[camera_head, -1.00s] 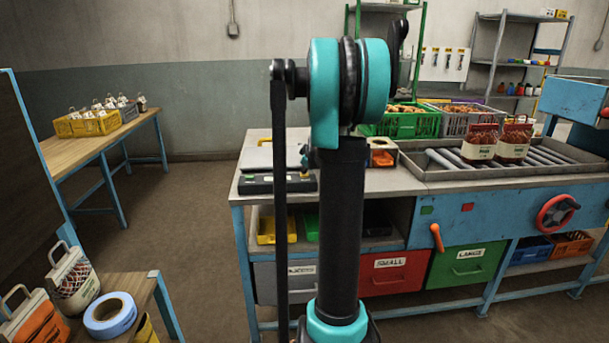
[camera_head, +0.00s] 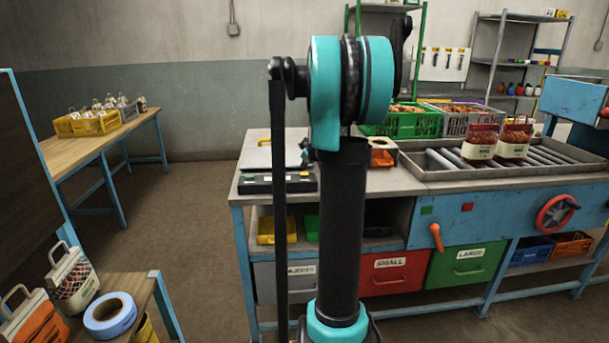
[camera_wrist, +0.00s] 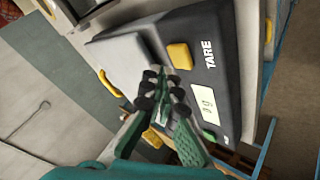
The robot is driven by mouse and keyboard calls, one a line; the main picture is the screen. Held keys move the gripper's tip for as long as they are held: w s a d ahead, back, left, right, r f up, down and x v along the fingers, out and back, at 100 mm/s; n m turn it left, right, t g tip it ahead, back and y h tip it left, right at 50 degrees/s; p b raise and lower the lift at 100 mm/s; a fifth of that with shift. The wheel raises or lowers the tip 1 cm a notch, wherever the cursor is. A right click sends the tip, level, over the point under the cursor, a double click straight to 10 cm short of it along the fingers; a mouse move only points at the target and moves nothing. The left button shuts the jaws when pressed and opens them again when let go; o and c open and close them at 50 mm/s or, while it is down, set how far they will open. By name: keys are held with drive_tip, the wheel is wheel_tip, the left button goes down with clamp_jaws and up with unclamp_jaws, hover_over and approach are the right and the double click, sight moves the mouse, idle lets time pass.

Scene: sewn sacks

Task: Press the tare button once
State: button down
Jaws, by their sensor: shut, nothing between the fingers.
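The scale console (camera_wrist: 215,85) is dark grey and fills the middle of the wrist view. Its yellow tare button (camera_wrist: 179,55) stands beside the printed word TARE. A small lit display (camera_wrist: 207,103) shows what looks like a single digit and "g". My gripper (camera_wrist: 160,76) is shut and empty. Its fingertips point towards the console and appear just beside the yellow button in the picture; no contact shows, and the exact gap cannot be told. In the head view the console (camera_head: 262,185) sits at the bench's left front edge; my arm hides most of my gripper there.
The bench (camera_head: 395,180) carries a roller tray (camera_head: 412,170) with two filled sacks (camera_head: 481,146) on the right. Green and grey crates (camera_head: 412,124) stand behind. A round green button (camera_wrist: 211,135) sits near the display. Floor between bench and left tables is clear.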

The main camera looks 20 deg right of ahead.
sight(305, 174)
drive_tip(key=shift+r, duration=2.3)
drive_tip(key=s+a+f+m+g+y, duration=0.1)
drive_tip(key=s+a+f+m, duration=0.1)
drive_tip(key=s+a+f, duration=0.5)
drive_tip(key=s+a+f+m+g, duration=0.2)
drive_tip(key=s+a+f, duration=0.2)
drive_tip(key=s+a, duration=0.5)
drive_tip(key=s+a+f+m, duration=0.1)
drive_tip(key=s+f, duration=0.2)
drive_tip(key=s, duration=0.4)
drive_tip(key=s+a+f+m+g, duration=0.1)
drive_tip(key=s+a+f, duration=0.1)
drive_tip(key=s+f, duration=0.2)
drive_tip(key=s+a+f+m+g, duration=0.1)
drive_tip(key=s+f, duration=0.3)
drive_tip(key=s, duration=0.6)
drive_tip(key=shift+s+a+m, duration=0.2)
drive_tip(key=shift+a+m, duration=0.2)
drive_tip(key=shift+m, duration=0.2)
drive_tip(key=shift+w+r, duration=0.1)
